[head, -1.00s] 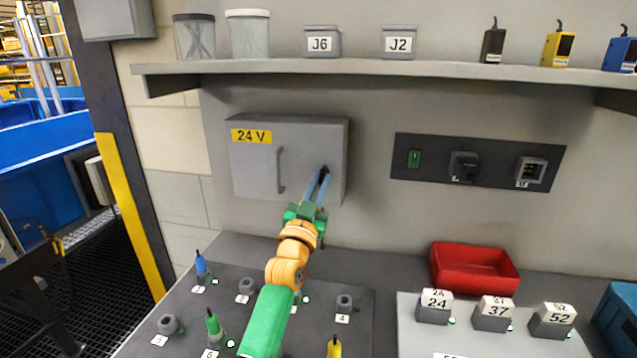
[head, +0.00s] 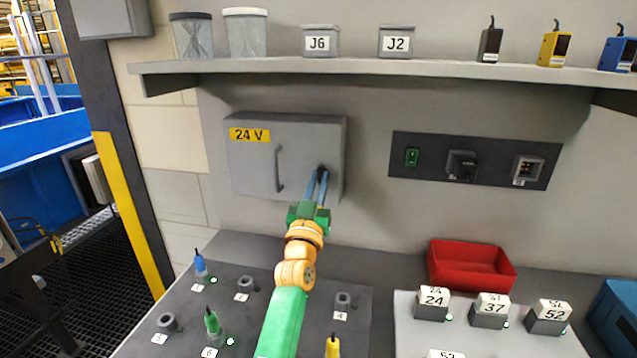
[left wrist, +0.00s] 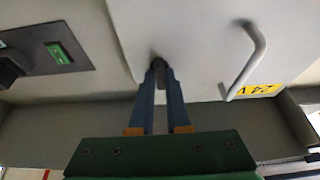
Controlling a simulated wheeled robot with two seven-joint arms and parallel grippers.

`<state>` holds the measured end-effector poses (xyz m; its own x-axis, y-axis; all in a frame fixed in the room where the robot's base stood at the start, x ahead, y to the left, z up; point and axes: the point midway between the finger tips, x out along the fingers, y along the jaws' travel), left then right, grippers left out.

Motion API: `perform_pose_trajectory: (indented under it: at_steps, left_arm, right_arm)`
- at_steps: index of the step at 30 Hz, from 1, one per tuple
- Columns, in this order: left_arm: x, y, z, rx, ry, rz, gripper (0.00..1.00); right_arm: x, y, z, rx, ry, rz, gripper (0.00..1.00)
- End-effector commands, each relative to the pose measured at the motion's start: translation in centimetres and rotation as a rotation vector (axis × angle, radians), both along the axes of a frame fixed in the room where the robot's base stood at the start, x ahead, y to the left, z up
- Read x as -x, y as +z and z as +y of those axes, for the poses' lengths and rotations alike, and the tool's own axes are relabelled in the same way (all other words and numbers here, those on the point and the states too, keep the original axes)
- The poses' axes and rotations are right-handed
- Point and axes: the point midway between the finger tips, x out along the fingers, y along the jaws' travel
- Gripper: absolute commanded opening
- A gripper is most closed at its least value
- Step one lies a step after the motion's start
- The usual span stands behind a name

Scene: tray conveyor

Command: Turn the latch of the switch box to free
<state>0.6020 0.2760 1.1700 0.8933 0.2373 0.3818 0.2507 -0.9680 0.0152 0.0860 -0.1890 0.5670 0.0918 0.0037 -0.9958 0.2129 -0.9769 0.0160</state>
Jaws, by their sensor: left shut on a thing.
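The switch box (head: 245,178) is a grey wall box with a yellow 24 V label and a bar handle (head: 279,170). It also shows in the left wrist view (left wrist: 200,50). The latch (left wrist: 157,60) is a small dark knob at the right part of the door, mostly hidden by my fingers. My left gripper (head: 321,175) reaches up to it with its blue fingertips shut on the latch; it also shows in the left wrist view (left wrist: 161,72). The door looks closed. I cannot tell the latch's exact angle. My right gripper is not in view.
A shelf (head: 380,67) with jars and small boxes runs above the switch box. A dark panel (head: 400,176) with a green switch is to the right. Below are a board of pegs (head: 270,300), a red bin (head: 470,268) and numbered blocks (head: 433,303).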

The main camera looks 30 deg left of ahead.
Motion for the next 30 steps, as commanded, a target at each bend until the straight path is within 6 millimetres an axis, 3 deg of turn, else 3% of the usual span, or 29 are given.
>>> perform_pose_trajectory:
  at_steps: [1, 4, 15, 24, 30]
  left_arm:
    - [0.0, 0.2, 0.0, 0.001, 0.0, -0.004, 0.17]
    - [0.0, 0.1, 0.0, 0.0, 0.001, -0.004, 0.44]
    - [0.4, -0.2, -0.1, 0.0, 0.0, -0.002, 0.45]
    - [4.7, -2.2, -1.2, 0.001, 0.001, -0.002, 0.45]
    - [6.3, -2.7, -1.7, 0.001, 0.001, -0.001, 0.45]
  right_arm:
    - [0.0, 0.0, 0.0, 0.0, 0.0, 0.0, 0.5]
    - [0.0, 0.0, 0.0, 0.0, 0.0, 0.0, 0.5]
    - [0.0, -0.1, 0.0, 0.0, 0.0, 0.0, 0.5]
    - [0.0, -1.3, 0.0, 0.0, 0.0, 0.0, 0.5]
    - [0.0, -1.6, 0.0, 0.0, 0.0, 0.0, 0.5]
